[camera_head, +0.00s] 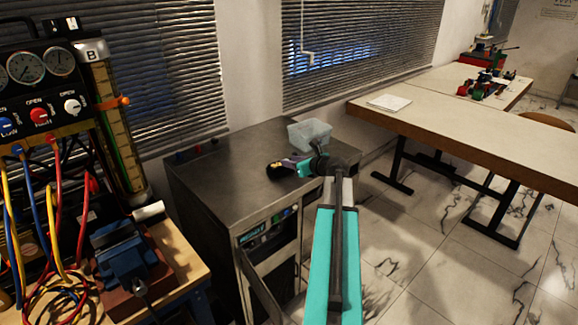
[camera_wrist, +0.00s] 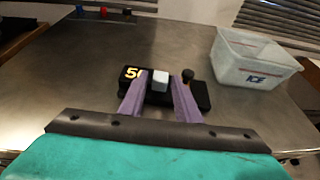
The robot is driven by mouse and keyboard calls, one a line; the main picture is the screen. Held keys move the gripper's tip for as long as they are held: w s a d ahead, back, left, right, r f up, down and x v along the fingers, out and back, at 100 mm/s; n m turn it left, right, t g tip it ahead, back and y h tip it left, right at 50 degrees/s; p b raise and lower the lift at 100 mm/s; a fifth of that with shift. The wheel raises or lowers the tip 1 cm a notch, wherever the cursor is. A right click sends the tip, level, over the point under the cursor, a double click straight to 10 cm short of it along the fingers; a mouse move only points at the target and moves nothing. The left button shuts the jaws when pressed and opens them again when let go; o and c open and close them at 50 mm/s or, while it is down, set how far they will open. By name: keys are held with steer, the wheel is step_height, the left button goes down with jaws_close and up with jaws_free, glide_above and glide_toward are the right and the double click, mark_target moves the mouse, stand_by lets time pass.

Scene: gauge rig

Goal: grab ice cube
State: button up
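A small white cube, apparently the ice cube (camera_wrist: 160,80), shows in the wrist view in front of or between my fingertips. My gripper (camera_wrist: 158,82) has two purple fingers spread apart, with a gap on each side of the cube. The cube seems to rest on or against a black block with a yellow mark (camera_wrist: 132,73); which one I cannot tell. In the head view my gripper (camera_head: 297,162) is low over the metal cabinet top, by the black block (camera_head: 278,172). The cube cannot be made out there.
A translucent bin labelled ICE (camera_wrist: 255,60) stands to the right on the metal cabinet top (camera_wrist: 60,75). A small dark knob (camera_wrist: 188,76) rises beside the right finger. Small coloured knobs (camera_wrist: 103,11) line the far edge. The left of the top is clear.

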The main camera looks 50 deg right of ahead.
steer(key=shift+w+a+f, duration=0.1)
steer(key=shift+a+f, duration=0.05)
steer(key=shift+f, duration=0.6)
jaws_close()
steer(key=shift+r, duration=0.85)
step_height(320, 180, up, 2)
steer(key=shift+w, duration=0.1)
steer(key=s+d+r+b, duration=0.1)
steer(key=s+d, duration=0.1)
steer(key=s, duration=0.6)
steer(key=s+d+b, duration=0.1)
steer(key=s+d, duration=0.1)
steer(key=s, duration=0.5)
steer(key=shift+s+r, duration=0.35)
